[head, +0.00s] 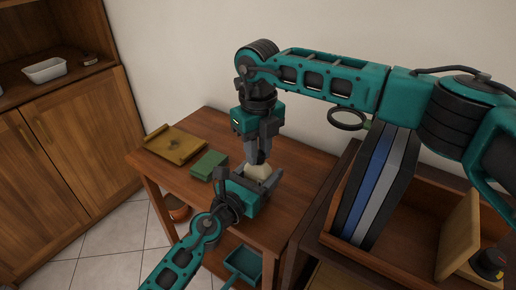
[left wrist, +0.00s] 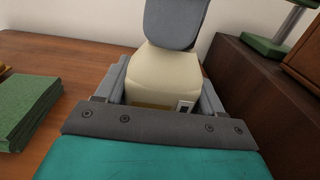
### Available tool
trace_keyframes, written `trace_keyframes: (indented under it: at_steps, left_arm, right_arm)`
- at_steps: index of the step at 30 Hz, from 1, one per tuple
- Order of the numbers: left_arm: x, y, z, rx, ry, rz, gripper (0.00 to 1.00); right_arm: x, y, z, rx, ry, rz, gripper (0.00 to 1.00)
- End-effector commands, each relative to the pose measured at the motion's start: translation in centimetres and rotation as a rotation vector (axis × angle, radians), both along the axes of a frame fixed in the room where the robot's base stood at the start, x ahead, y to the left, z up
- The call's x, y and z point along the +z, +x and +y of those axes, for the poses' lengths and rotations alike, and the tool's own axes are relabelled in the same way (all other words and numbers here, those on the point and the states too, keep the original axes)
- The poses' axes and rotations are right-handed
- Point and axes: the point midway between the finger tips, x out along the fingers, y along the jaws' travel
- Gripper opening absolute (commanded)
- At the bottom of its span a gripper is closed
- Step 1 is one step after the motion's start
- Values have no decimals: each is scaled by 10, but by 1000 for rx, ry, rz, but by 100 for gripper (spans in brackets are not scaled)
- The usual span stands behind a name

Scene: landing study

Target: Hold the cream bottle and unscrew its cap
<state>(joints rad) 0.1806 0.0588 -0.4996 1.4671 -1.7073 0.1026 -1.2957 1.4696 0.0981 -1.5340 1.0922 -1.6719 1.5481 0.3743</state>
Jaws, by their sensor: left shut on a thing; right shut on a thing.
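The cream bottle (head: 258,172) is pale and blocky, and stands above the wooden side table. My left gripper (head: 263,177) comes up from the lower left and is shut around its body. In the left wrist view the bottle (left wrist: 165,75) sits between the grey jaws, with a small label low on its front. My right gripper (head: 258,156) points straight down from above and is shut at the bottle's top. A grey finger of it (left wrist: 175,22) covers the top in the left wrist view. The cap is hidden behind the fingers.
A yellowish tray (head: 175,146) and a green block (head: 208,165) lie on the table (head: 290,195) to the left. An open wooden box (head: 425,235) stands at the right. A teal tray (head: 243,262) is on the lower shelf. A cabinet (head: 70,130) stands at far left.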

Motion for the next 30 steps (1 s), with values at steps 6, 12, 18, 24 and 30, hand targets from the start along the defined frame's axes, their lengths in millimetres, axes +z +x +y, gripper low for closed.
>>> trace_keyframes:
  at_steps: [6, 12, 18, 24, 30]
  left_arm:
    - [0, 0, 0, 0, 1, 1, 0]
    - [0, 0, 0, 0, 1, 1, 0]
    - [0, 0, 0, 0, 1, 1, 0]
    - [0, 0, 0, 0, 1, 1, 0]
    - [0, 0, 0, 0, 1, 1, 0]
  right_arm:
    - [1, 1, -1, 18, -1, -3, 0]
    - [0, 1, -1, 18, -1, -2, 0]
    - [1, 1, 0, 18, -1, -2, 0]
    - [5, 1, 0, 18, 0, -3, 0]
    - [12, 1, 0, 18, 0, -3, 0]
